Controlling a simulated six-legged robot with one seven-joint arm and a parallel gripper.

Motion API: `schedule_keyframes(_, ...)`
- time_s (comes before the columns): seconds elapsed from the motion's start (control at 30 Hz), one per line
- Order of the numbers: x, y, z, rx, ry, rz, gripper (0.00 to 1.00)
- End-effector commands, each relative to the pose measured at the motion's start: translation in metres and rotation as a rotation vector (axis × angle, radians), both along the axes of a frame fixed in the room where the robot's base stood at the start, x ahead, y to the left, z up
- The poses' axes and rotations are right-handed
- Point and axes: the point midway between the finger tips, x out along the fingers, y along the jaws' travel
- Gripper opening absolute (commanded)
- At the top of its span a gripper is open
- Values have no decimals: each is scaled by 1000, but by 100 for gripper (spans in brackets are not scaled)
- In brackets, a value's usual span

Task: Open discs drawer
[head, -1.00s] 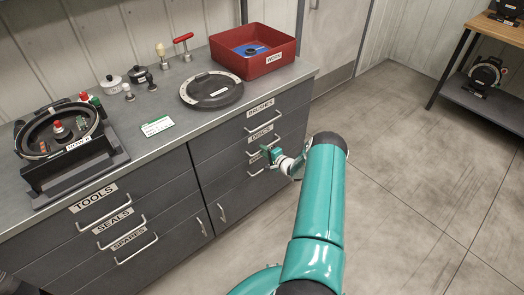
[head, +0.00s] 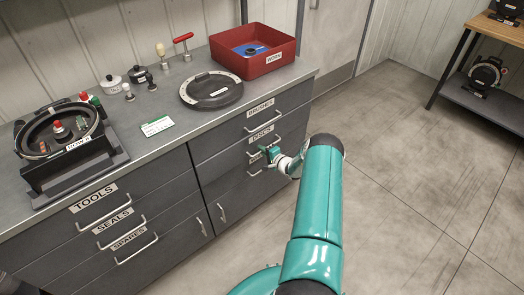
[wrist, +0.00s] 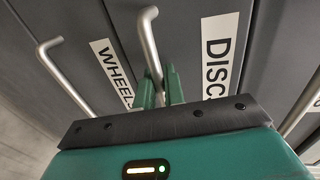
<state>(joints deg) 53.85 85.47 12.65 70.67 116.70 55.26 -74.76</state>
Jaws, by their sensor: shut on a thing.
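The discs drawer, with its white DISCS label (head: 262,134), is the middle one of the right-hand stack and looks flush with the cabinet in the head view. My gripper (head: 269,153) is at its front, just below the label. In the wrist view the two green fingers (wrist: 160,88) are shut on the metal bar handle (wrist: 150,45) beside the DISCS label (wrist: 217,55). The fingers hide the near end of this handle. The WHEELS label (wrist: 112,70) and the wheels handle (wrist: 62,75) lie to the left there.
The brushes drawer (head: 262,107) is above. The TOOLS, SEALS and SPARES drawers are at left, shut. The counter holds a red bin (head: 235,65), a round black lid (head: 211,91) and a seed meter on a stand (head: 65,160). The floor (head: 420,190) at right is clear.

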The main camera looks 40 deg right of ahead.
Motion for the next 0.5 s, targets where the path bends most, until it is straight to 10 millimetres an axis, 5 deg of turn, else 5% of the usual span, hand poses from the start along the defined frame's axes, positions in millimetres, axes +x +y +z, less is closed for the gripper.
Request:
schedule_keyframes(0.27, -44, -4, 0, 2, 2, -5, 0)
schedule_keyframes(0.5, -107, -6, 0, 2, 3, -6, 0)
